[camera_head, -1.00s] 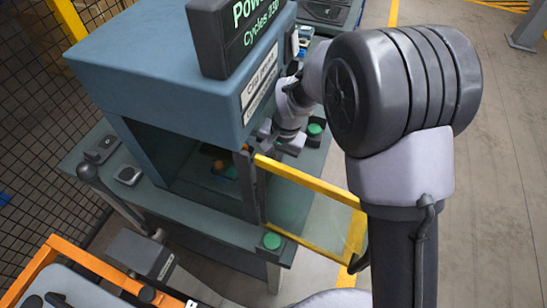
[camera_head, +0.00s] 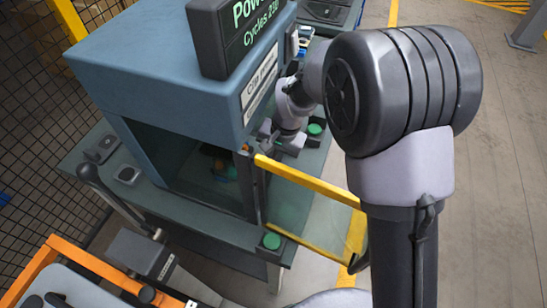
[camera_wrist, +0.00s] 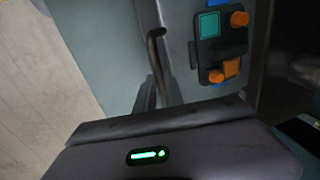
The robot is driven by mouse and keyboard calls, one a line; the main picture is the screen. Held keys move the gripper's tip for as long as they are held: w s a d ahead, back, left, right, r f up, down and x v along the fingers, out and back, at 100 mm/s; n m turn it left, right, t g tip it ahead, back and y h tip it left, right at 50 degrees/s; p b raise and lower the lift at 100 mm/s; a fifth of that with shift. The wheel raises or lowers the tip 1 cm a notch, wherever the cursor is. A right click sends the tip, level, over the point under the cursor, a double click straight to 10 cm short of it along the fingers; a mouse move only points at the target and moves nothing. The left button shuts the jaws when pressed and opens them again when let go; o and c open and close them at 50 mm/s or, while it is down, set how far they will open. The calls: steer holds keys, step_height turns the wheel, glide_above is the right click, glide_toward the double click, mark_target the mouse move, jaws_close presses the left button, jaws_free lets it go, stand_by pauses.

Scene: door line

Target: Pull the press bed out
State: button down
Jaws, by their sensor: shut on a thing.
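The press (camera_head: 175,75) is a blue-grey box with a dark front opening. My gripper (camera_head: 284,138) is at the right side of the press, beside the yellow-framed door, partly hidden in the head view. In the wrist view my gripper (camera_wrist: 160,95) is shut on a dark bent handle (camera_wrist: 154,48) on a grey-green surface. Beside the handle is a dark plate (camera_wrist: 221,45) with a teal square and orange knobs.
The yellow-framed clear door (camera_head: 310,205) stands swung open, close to my arm. Green buttons (camera_head: 271,241) sit on the table ledge. A black lever (camera_head: 90,174) and mesh fence (camera_head: 45,130) are at left.

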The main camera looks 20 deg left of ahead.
steer(key=shift+d, duration=0.15)
steer(key=s+d+b, duration=0.1)
steer(key=d+b, duration=0.1)
steer(key=d, duration=1.8)
steer(key=shift+s, duration=0.3)
steer(key=shift+d, duration=0.1)
steer(key=c, duration=1.5)
jaws_free()
steer(key=shift+o, duration=0.2)
steer(key=d+r+p, duration=0.3)
steer(key=r+p, duration=0.3)
steer(key=r, duration=1.1)
steer(key=shift+s+d, duration=0.15)
steer(key=shift+d, duration=0.05)
